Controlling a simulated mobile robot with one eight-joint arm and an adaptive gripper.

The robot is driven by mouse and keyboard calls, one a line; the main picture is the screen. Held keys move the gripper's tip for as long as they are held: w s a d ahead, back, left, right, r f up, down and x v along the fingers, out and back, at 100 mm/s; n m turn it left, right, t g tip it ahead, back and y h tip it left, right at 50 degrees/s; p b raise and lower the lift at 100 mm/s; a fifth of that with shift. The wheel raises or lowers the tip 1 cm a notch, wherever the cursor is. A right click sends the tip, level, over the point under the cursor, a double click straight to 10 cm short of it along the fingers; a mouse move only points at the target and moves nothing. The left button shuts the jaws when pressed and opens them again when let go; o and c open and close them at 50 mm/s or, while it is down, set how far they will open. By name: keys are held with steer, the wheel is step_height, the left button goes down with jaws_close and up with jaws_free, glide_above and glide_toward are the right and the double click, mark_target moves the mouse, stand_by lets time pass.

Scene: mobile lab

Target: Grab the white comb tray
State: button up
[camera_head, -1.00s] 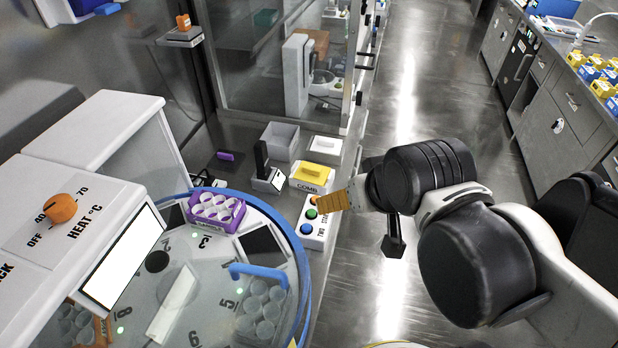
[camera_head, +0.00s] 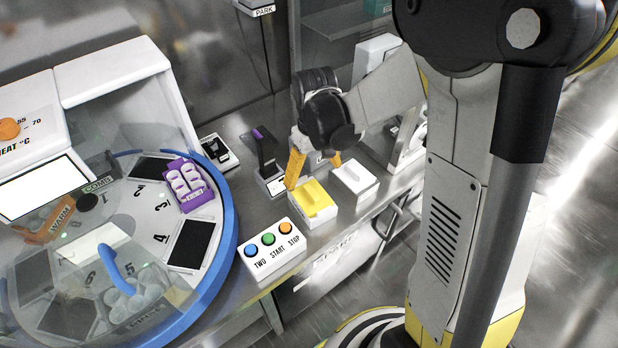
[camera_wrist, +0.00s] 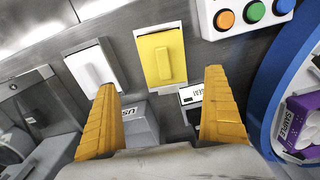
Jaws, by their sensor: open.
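A white tray (camera_head: 354,178) with a raised white bar on top sits on the metal counter, to the right of a yellow-topped block (camera_head: 313,197) with a raised yellow bar. In the wrist view the white tray (camera_wrist: 94,65) is at upper left, and the yellow block (camera_wrist: 162,56) is at upper centre. My gripper (camera_head: 313,174) is open and empty. Its yellow fingers straddle the yellow block's line of sight in the wrist view, and the left finger (camera_wrist: 104,110) points toward the white tray. The fingers appear apart from both.
A button box (camera_head: 275,249) stands in front of the yellow block. The round blue-rimmed carousel (camera_head: 232,235) holds a purple rack (camera_head: 193,188) at left.

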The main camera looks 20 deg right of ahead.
mark_target(311, 189)
steer(key=f, duration=0.1)
steer(key=f+b, duration=0.1)
steer(key=f, duration=0.1)
steer(key=f+b, duration=0.1)
steer(key=f, duration=0.1)
steer(key=shift+a+f, duration=0.2)
steer(key=shift+a, duration=0.1)
steer(key=f+b, duration=0.1)
steer(key=f, duration=0.1)
steer(key=f+b, duration=0.2)
steer(key=f, duration=0.1)
steer(key=shift+s+f, duration=0.3)
steer(key=shift+s, duration=0.1)
steer(key=shift+r, duration=0.1)
steer(key=shift+c, duration=0.7)
steer(key=c, duration=1.1)
